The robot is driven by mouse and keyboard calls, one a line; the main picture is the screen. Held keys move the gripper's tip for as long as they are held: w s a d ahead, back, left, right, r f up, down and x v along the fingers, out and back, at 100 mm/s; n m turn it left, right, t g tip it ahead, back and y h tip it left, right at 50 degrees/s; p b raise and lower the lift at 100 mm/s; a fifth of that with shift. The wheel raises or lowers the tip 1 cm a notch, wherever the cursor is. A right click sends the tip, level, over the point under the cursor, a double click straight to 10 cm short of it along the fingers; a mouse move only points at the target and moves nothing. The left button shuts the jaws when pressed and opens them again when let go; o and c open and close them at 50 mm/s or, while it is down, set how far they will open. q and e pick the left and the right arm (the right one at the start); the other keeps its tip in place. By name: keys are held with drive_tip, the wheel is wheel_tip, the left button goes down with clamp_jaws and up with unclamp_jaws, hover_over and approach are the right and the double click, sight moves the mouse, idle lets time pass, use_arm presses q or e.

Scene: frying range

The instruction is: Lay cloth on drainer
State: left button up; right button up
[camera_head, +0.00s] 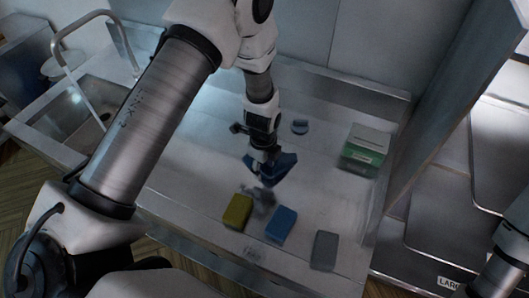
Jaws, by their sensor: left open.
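My left gripper (263,190) hangs over the middle of the steel counter, fingers pointing down, open. A dark blue folded piece, which looks like the cloth (284,168), shows right beside and partly behind the fingers. I cannot tell whether it touches them or rests on the counter. The steel worktop beside the sink (190,178) looks like the drainer; no separate rack can be made out. My right gripper is out of view; only part of that arm shows at the lower right.
A yellow block (238,212), a blue block (281,224) and a grey block (325,250) lie along the front. A green and white box (364,150) stands at the right, a small blue-grey item (300,127) at the back. The sink (85,115) with its tall tap is at left.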

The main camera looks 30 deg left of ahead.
use_arm(q)
drive_tip(key=r, duration=0.1)
drive_tip(key=r+p, duration=0.1)
drive_tip(key=s+r, duration=0.1)
drive_tip(key=shift+d, duration=0.25)
wheel_tip(320, 180, up, 6)
drive_tip(key=s+d+p, duration=0.1)
drive_tip(key=s, duration=0.1)
drive_tip(key=shift+s+d+p, duration=0.15)
drive_tip(key=shift+s+p, duration=0.2)
drive_tip(key=shift+r, duration=0.1)
drive_tip(key=shift+c, duration=1.4)
drive_tip(key=shift+w, duration=0.1)
drive_tip(key=c, duration=0.4)
drive_tip(key=w+a+f, duration=0.1)
drive_tip(key=w+f, duration=0.1)
drive_tip(key=f, duration=0.1)
drive_tip(key=w+a+f, duration=0.1)
drive_tip(key=shift+w+a+f, duration=0.25)
drive_tip(key=shift+w+a, duration=0.05)
clamp_jaws()
drive_tip(key=shift+s+f, duration=0.1)
drive_tip(key=shift+f, duration=1.2)
drive_tip(key=shift+d, duration=0.1)
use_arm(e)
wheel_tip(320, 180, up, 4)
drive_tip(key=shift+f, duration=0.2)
